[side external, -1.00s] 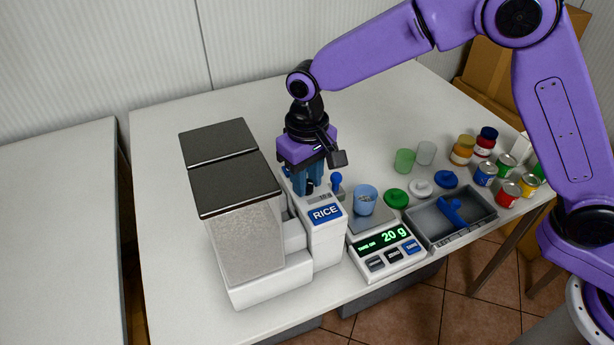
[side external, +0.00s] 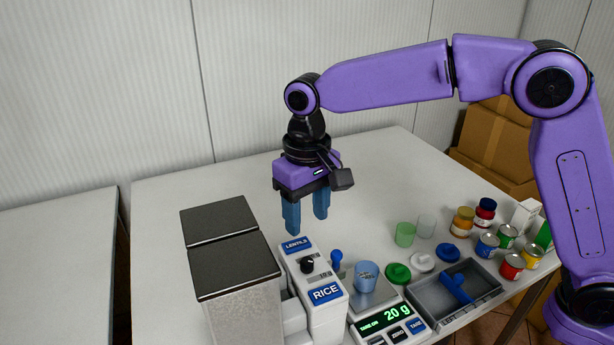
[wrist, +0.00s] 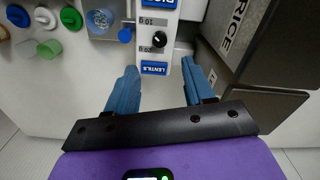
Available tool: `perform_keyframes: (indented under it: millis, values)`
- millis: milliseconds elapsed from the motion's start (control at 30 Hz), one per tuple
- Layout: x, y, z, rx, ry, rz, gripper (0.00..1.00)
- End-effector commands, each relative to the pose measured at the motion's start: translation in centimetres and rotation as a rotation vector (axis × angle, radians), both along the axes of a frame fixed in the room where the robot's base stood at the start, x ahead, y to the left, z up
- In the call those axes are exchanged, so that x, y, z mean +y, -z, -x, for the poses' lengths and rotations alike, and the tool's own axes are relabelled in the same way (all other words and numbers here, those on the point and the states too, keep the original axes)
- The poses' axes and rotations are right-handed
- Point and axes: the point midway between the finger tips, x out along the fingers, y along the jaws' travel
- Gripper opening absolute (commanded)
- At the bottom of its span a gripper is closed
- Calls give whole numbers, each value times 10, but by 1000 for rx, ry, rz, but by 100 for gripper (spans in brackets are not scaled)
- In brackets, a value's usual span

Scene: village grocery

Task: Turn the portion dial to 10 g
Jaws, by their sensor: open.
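The portion dial is a black knob (side external: 307,264) on top of the white dispenser (side external: 325,312), between the LENTILS and RICE labels. In the wrist view the knob (wrist: 157,39) lies ahead of the fingers, beside two small marked plates that look like 10 and 20, upside down. Which one its pointer faces is too small to tell. My gripper (side external: 306,225) is open and empty above the dispenser, apart from the knob. Its two blue fingers also show spread in the wrist view (wrist: 158,75).
A scale (side external: 386,322) reading 20 g stands right of the dispenser, with a blue cup (side external: 366,277) on it. A blue-knobbed lever (side external: 336,257) rises close to the dial. A grey tray (side external: 420,290), lids and jars are further right. The table behind is clear.

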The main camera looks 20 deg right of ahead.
Motion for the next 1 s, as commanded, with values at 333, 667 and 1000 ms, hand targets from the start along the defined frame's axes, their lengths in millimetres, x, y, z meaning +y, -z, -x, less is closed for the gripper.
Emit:
perform_keyframes:
  millis: [333,667,1000]
  values:
    - [0,-59,-1,-3,0,-2,53]
    - [-1,-70,0,1,0,0,53]
    - [0,-70,0,0,0,0,53]
